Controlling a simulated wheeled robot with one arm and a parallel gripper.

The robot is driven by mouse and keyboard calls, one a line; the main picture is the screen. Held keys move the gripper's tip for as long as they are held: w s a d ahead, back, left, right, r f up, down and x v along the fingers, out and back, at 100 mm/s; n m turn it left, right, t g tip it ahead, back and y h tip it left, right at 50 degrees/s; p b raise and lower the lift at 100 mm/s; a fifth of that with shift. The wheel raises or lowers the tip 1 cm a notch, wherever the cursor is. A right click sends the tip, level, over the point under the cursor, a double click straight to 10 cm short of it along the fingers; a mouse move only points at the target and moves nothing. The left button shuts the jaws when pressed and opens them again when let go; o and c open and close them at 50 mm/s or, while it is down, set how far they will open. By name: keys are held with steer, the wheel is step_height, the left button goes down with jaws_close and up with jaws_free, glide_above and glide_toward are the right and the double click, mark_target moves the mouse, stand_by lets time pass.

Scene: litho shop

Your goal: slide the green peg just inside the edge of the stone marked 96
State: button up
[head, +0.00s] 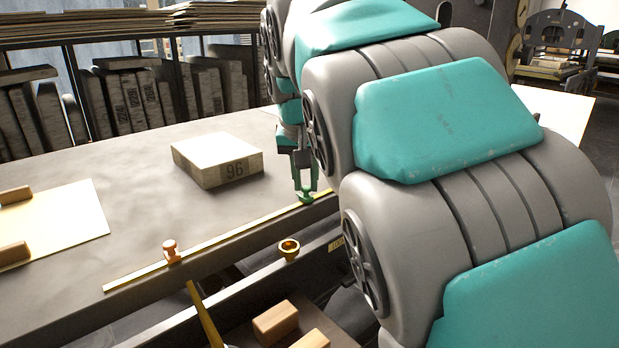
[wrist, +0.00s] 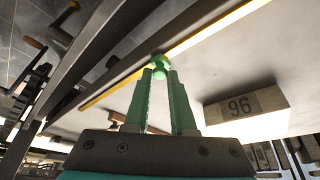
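The pale stone marked 96 (head: 215,152) lies flat on the table, left of my gripper, with its number facing the front. It also shows at right in the wrist view (wrist: 246,104). The green peg (head: 306,198) stands on the yellow strip along the table's front edge, near the stone's right side. In the wrist view the peg (wrist: 160,62) is between my fingertips. My gripper (head: 305,186) points down with a green finger on each side of the peg. I cannot tell whether the fingers press on it or stand slightly apart.
An orange peg (head: 171,251) stands further left on the yellow strip (head: 232,235). A brass cup (head: 289,249) sits on the lower rail in front. A sheet with wooden blocks (head: 62,222) lies at left. Wooden blocks (head: 276,322) lie below. The table between is clear.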

steer(key=o, duration=0.5)
steer(key=shift+c, duration=0.2)
steer(key=v, duration=0.7)
steer(key=shift+r, duration=0.35)
steer(key=shift+s, duration=0.15)
steer(key=s+d+f+g+p, duration=0.2)
steer(key=s+d+f+g, duration=0.1)
steer(key=s+d+f, duration=0.8)
steer(key=s+f+n+g, duration=0.1)
steer(key=s+f+g, duration=0.2)
steer(key=s+f, duration=1.4)
steer(key=s, duration=0.3)
steer(key=shift+s+n+y, duration=0.25)
steer(key=shift+n+y, duration=0.05)
steer(key=shift+n, duration=0.1)
